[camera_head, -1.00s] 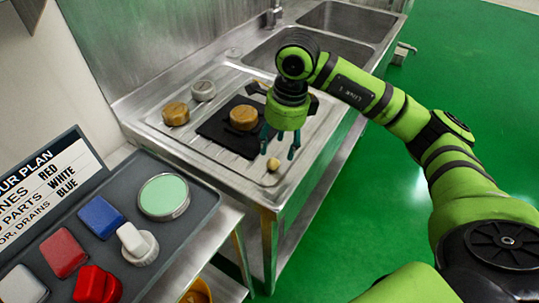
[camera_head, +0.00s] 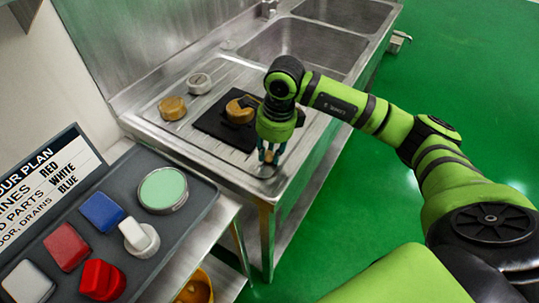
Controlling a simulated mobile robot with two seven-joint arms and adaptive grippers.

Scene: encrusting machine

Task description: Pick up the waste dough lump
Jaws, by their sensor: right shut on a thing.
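The waste dough lump (camera_head: 267,157) is a small tan lump near the front right corner of the steel drainboard. It is mostly hidden behind the dark fingers. My right gripper (camera_head: 268,157) comes down on it from above and is shut on it, low at the board's surface. Whether the lump is clear of the board cannot be told. My left gripper is not in view.
A black mat (camera_head: 215,125) on the drainboard carries a golden-brown round part (camera_head: 238,113). Another such part (camera_head: 172,108) and a grey one (camera_head: 199,84) stand left. A dark tray (camera_head: 118,190) with coloured pieces is in front; sinks (camera_head: 300,48) lie behind.

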